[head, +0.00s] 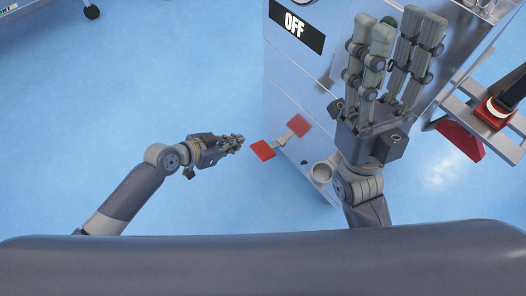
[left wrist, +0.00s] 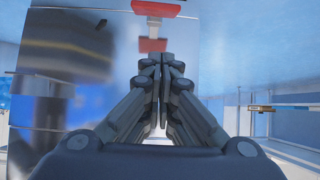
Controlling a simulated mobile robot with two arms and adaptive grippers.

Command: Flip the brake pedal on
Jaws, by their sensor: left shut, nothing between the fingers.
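The brake pedal (head: 263,150) is a red plate on a short metal arm at the side of the steel machine. My left gripper (head: 240,140) is shut and empty, just left of the pedal with a small gap in the head view. It also shows in the left wrist view (left wrist: 161,62). My right gripper (head: 398,22) is open and empty, raised over the machine.
The steel machine (head: 290,80) carries a black sign reading OFF (head: 297,27). A small round cup-like part (head: 322,172) sticks out low on it. A red and black part on a metal bracket (head: 495,112) is at the right. Blue floor (head: 150,90) lies clear at the left.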

